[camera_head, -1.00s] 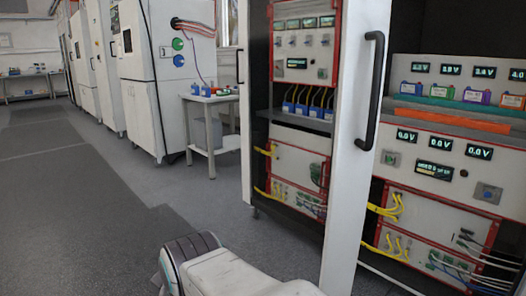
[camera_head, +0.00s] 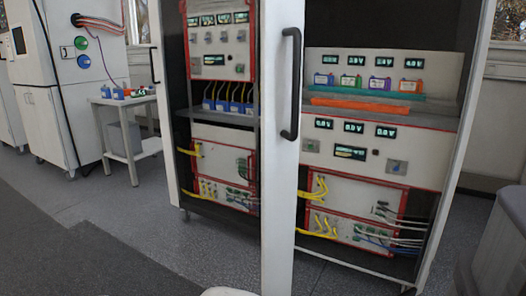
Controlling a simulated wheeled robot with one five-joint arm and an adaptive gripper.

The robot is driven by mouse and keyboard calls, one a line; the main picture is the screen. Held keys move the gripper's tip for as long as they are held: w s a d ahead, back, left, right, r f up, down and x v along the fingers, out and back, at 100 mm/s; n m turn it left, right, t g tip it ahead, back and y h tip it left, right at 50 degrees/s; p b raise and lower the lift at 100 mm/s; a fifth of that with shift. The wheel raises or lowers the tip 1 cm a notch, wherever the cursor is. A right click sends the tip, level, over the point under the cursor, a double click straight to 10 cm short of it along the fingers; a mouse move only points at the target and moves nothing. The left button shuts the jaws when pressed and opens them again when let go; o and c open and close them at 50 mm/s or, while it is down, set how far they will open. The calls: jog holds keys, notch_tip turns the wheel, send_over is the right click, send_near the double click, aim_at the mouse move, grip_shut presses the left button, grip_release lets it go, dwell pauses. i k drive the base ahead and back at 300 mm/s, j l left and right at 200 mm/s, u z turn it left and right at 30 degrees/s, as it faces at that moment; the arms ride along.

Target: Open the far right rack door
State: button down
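The equipment rack (camera_head: 185,165) stands in the middle, and its left and right bays are both visible inside. A tall white door panel (camera_head: 283,200) with a black vertical bar handle (camera_head: 290,85) stands in front, seen nearly edge-on. It reaches below the rack's base in the picture, so it stands out towards me. The right bay (camera_head: 385,60) shows uncovered to the right of this panel. Another dark handle (camera_head: 153,65) shows at the rack's left edge. My gripper is not in view. Only a small pale piece, probably of my arm, shows at the bottom edge.
A small white table (camera_head: 130,100) with coloured items stands left of the rack, beside a tall white cabinet (camera_head: 60,80). A grey object (camera_head: 495,240) is at the lower right; I cannot tell what it is. Open floor (camera_head: 120,245) lies at the lower left.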

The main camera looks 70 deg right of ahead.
aim_at(282, 22)
jog(key=i+j+z, duration=0.3)
jog(key=z, duration=0.15)
jog(key=i+j+z, duration=0.6)
jog(key=i+z, duration=0.2)
jog(key=i+j+z, duration=0.75)
jog(key=i+l+z, duration=0.1)
jog(key=i+z, duration=0.35)
jog(key=i+j+z, duration=0.1)
jog(key=i+z, duration=0.35)
jog(key=i+j+z, duration=0.25)
jog(key=i+z, duration=0.2)
